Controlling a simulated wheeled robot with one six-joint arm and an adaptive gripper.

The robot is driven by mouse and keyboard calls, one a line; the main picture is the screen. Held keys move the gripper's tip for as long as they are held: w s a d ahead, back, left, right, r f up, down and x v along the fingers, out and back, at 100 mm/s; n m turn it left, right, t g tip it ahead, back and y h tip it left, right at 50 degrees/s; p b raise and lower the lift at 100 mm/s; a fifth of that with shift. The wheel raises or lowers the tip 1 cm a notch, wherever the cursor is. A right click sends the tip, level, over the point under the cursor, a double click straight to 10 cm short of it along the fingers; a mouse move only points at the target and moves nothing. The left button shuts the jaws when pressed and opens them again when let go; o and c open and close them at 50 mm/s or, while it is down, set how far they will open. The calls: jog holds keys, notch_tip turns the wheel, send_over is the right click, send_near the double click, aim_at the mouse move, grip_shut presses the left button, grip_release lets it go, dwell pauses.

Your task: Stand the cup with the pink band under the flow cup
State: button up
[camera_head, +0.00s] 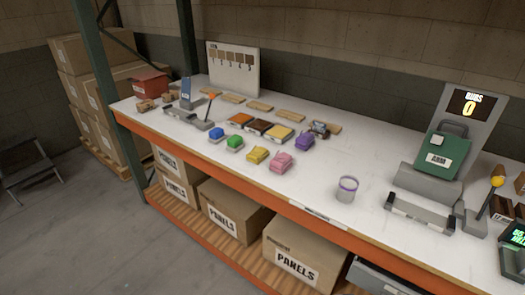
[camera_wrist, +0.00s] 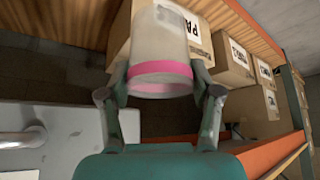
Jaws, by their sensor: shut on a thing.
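The cup with the pink band (camera_wrist: 160,40) is pale and slightly see-through. It is in the wrist view, between the two fingers of my gripper (camera_wrist: 160,92), with its pink band (camera_wrist: 162,70) toward the palm. My gripper is shut on it, and no support shows touching it. My gripper and this cup are not in the head view. I cannot make out the flow cup in either view.
In the head view, a cup with a purple band (camera_head: 347,190) stands near the front edge of the white bench (camera_head: 240,168). A grey machine (camera_head: 470,125) with a screen is at right. Boxes (camera_head: 230,208) fill the shelf below. Coloured blocks (camera_head: 281,161) lie mid-bench.

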jog(key=a, duration=0.6)
jog(key=shift+s+a, duration=0.15)
jog(key=shift+a, duration=0.15)
jog(key=shift+f, duration=0.1)
